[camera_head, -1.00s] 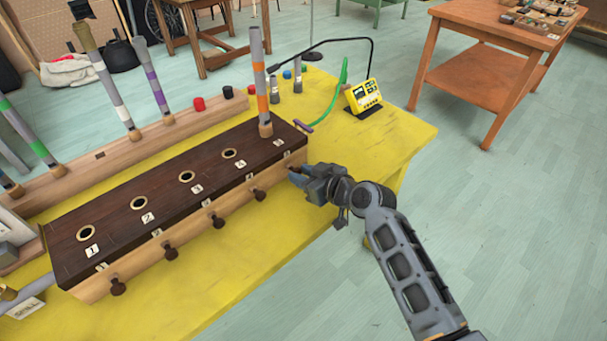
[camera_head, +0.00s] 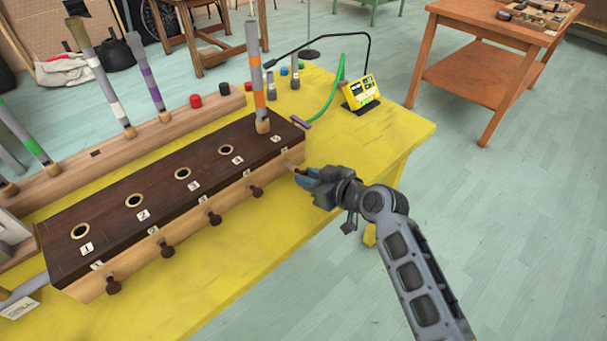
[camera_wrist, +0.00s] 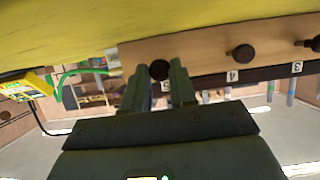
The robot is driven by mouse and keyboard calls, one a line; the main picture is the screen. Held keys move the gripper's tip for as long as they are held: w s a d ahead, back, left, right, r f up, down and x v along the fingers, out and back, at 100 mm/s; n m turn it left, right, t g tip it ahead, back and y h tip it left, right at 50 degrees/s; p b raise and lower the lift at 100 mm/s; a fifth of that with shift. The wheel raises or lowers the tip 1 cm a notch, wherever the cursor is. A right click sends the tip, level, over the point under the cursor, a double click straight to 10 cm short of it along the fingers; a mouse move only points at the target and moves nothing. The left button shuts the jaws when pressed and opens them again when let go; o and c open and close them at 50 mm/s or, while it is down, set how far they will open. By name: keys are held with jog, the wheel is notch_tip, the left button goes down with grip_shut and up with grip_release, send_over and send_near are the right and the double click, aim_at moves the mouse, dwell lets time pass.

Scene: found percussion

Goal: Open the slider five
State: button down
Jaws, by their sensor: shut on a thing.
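The dark-topped wooden box (camera_head: 150,190) lies along the yellow table, with numbered holes on top and dark slider knobs along its front. Slider five is at the right end, below the 5 label (camera_head: 276,139). A grey tube with an orange band (camera_head: 258,90) stands upright at hole five. My gripper (camera_head: 304,177) is at the box's right front end, shut on the slider five knob (camera_wrist: 159,70). The knob shows between the fingers in the wrist view and is mostly hidden in the head view. A short pale rod (camera_head: 291,165) shows between box and gripper.
The other knobs, such as slider four's (camera_head: 255,191), sit in a row to the left. A yellow device (camera_head: 361,93) and a green tube (camera_head: 328,100) stand behind on the yellow table (camera_head: 400,140). The table's front right is clear.

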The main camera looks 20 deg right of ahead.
jog(key=c, duration=0.9)
grip_release()
jog(key=shift+b+v, duration=0.4)
jog(key=shift+v, duration=3.5)
jog(key=s+a+f+m+h, duration=0.2)
jog(key=s, duration=0.8)
jog(key=s+a+f+m+h, duration=0.2)
jog(key=s+a, duration=0.1)
jog(key=s, duration=0.6)
jog(key=s+r+t, duration=0.1)
jog(key=s+r, duration=0.5)
jog(key=s, duration=0.4)
jog(key=s+d+r+t, duration=0.1)
jog(key=s+r, duration=0.6)
jog(key=s, duration=0.3)
jog(key=shift+d+r, duration=0.2)
jog(key=shift+r, duration=0.05)
